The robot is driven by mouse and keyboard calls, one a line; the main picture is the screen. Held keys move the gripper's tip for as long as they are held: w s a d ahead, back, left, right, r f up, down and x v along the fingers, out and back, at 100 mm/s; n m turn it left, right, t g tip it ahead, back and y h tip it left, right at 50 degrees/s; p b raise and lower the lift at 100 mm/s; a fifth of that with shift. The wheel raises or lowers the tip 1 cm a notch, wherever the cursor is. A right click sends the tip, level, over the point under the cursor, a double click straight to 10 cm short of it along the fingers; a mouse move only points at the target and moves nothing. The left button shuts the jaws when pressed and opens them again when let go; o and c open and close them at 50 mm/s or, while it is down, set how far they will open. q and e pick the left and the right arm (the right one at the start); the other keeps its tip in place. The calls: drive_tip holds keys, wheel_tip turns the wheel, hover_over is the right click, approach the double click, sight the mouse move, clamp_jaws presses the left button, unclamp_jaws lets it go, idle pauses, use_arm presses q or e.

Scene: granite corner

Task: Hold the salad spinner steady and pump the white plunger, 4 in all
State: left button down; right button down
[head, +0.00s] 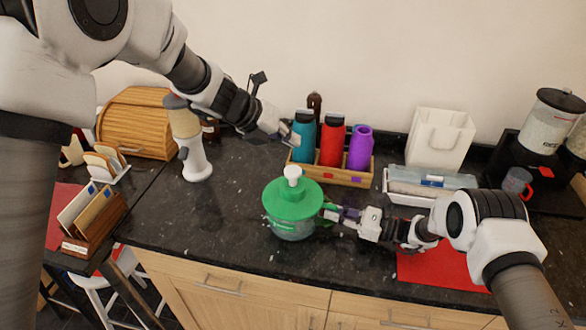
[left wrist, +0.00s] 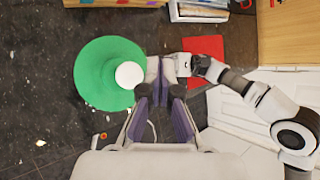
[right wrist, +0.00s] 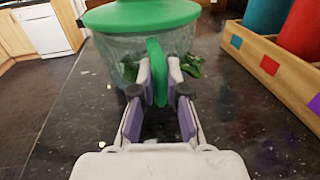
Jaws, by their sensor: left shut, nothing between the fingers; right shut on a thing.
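The salad spinner has a green lid (head: 284,203) and a clear bowl (head: 292,230); it stands upright on the dark counter. The white plunger (head: 292,173) sticks up from the middle of the lid. My left gripper (head: 291,137) is shut and empty, above and behind the plunger, apart from it. In the left wrist view the plunger knob (left wrist: 130,74) lies just left of the fingertips (left wrist: 162,66). My right gripper (head: 326,212) is shut on the green handle (right wrist: 156,72) at the bowl's right side. Green leaves (right wrist: 192,66) show through the bowl.
A wooden crate (head: 338,173) with teal, red and purple bottles stands behind the spinner. A white tray (head: 405,198) and a red mat (head: 440,262) lie to the right. A white pepper-mill-like object (head: 196,160) stands at left.

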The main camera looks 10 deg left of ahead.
sight(290, 170)
idle(0.3)
use_arm(q)
wheel_tip(290, 170, up, 4)
drive_tip(key=shift+f, duration=0.1)
idle(0.3)
drive_tip(key=shift+f, duration=4.4)
drive_tip(key=shift+f, duration=0.15)
drive_tip(key=shift+f, duration=0.3)
